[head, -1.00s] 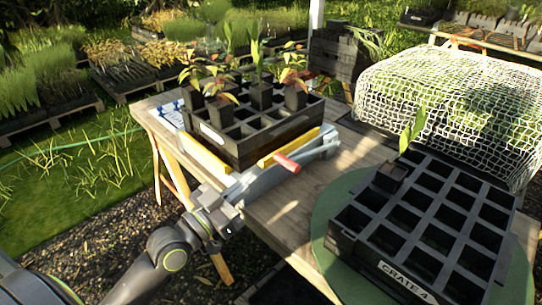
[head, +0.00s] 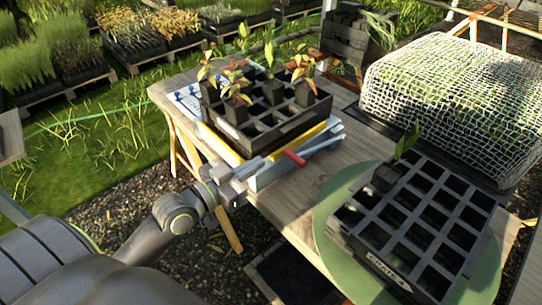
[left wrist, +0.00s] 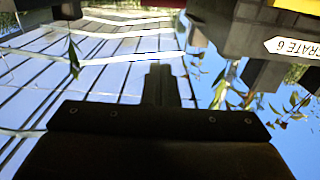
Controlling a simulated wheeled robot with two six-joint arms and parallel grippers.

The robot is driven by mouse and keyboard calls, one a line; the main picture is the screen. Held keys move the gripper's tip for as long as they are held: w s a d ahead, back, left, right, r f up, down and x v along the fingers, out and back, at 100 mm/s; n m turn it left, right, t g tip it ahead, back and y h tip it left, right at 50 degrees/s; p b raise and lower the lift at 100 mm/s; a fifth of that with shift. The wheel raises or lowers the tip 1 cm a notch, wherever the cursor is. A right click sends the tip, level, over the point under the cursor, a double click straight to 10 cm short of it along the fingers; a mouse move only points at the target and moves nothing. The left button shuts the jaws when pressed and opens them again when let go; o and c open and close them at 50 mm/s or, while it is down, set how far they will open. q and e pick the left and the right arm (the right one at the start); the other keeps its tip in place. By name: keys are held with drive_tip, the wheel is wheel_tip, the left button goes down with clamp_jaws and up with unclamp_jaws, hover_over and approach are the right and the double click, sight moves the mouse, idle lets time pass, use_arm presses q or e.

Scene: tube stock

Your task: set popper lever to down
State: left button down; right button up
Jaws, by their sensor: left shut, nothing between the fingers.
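The popper (head: 318,147) is a pale grey-blue frame with yellow strips, under a black crate on the table. Its lever shows a red handle (head: 294,157) at the front side; I cannot tell whether it is up or down. My left gripper (head: 254,166) is shut and empty, just left of the red handle in the head view; whether it touches the frame is unclear. In the left wrist view the shut fingers (left wrist: 161,84) show dark over a bright striped and blue background. The crate's label (left wrist: 290,47) reads CRATE 6 there. My right gripper is not in view.
The black crate (head: 272,143) on the popper holds several seedlings. Another black crate (head: 385,262) with one seedling stands on a round green mat (head: 334,190) at the right. A net-covered mound (head: 440,90) stands behind it. Bare table lies between the crates.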

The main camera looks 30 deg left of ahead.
use_arm(q)
drive_tip(key=w+d+f, duration=0.1)
drive_tip(key=w+f, duration=0.1)
drive_tip(key=w, duration=0.3)
drive_tip(key=w+d+f, duration=0.2)
drive_tip(key=w, duration=0.2)
drive_tip(key=shift+w+d, duration=0.25)
drive_tip(key=shift+w, duration=0.15)
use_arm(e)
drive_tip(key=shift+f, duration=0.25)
